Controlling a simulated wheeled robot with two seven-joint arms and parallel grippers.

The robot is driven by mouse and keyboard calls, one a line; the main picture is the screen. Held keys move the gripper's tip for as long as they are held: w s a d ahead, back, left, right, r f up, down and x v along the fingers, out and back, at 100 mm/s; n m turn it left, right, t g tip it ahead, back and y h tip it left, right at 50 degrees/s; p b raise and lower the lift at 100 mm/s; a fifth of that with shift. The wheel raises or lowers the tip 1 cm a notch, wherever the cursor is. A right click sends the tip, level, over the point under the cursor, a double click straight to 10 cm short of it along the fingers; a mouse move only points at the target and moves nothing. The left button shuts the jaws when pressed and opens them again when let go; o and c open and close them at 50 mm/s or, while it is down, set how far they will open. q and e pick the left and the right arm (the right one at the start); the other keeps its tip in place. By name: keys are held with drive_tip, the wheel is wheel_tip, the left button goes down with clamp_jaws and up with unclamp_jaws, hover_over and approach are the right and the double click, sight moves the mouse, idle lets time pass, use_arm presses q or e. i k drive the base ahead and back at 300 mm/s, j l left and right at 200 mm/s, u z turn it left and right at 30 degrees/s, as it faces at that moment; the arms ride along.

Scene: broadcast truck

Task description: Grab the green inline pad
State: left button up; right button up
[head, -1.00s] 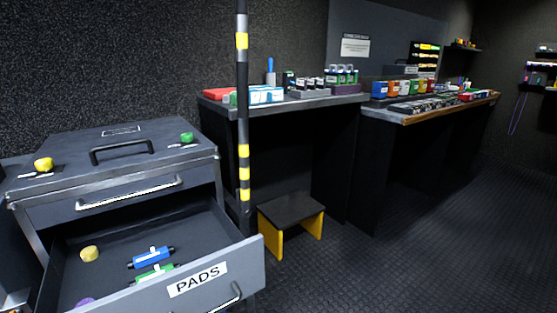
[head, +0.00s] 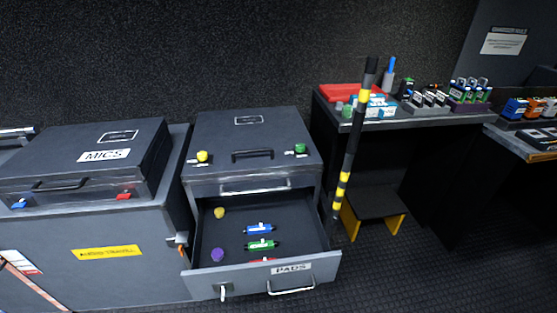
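The green inline pad (head: 261,244) lies in the open drawer labelled PADS (head: 322,262), in the head view. It is a small green cylinder with dark ends and a white label. A blue inline pad (head: 259,229) lies just behind it. A red item (head: 262,261) in front of it is mostly hidden by the drawer front. Neither of my grippers shows in the head view.
A purple roll (head: 218,255) and a yellow roll (head: 219,213) also lie in the drawer. A striped pole (head: 350,150) and a step stool (head: 374,211) stand right.

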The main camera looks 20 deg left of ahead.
sight(256, 246)
drive_tip(key=u, duration=1)
drive_tip(key=i+l, duration=0.25)
drive_tip(key=i, duration=0.25)
